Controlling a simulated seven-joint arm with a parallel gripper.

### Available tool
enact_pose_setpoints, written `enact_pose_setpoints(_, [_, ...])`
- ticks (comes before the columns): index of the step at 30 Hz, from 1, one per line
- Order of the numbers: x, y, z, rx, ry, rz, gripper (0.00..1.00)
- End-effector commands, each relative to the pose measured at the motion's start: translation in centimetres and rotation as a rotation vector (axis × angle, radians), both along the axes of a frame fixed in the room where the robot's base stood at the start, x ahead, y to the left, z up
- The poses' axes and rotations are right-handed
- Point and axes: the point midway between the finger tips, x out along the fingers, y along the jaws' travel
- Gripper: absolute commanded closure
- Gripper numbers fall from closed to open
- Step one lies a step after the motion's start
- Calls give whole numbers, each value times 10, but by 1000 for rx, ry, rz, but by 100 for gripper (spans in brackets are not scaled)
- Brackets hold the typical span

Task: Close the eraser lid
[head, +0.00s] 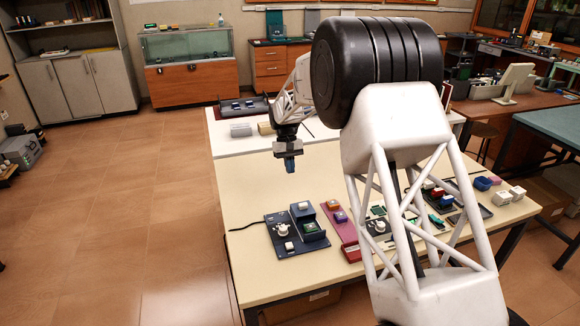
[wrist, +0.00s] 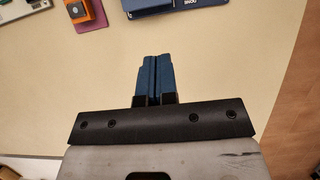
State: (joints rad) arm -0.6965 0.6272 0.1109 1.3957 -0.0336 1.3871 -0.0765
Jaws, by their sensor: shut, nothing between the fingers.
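My gripper (head: 290,162) hangs pointing down above the back left part of the cream table (head: 247,190), its blue fingers shut and empty. In the wrist view its fingers (wrist: 155,62) lie side by side over bare tabletop. In the head view a dark blue board (head: 287,262) at the table's front left carries a white knob, a small white block and blue boxes, one with a green top (head: 312,229). Its edge (wrist: 152,10) shows at the top of the wrist view. I cannot tell which item is the eraser or how its lid stands.
A purple panel (head: 329,217) with an orange box (head: 333,205) stands right of the blue board. More boards and small boxes fill the right side, partly hidden behind my arm. A white table (head: 220,135) with several items adjoins behind. The tabletop around my gripper is clear.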

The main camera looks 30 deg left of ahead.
Motion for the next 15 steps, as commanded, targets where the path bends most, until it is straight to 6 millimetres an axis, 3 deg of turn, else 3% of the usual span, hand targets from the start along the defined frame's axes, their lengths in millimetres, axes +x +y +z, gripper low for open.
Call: enact_pose_setpoints(15, [-20, -21, -72, -1, 1, 0, 100])
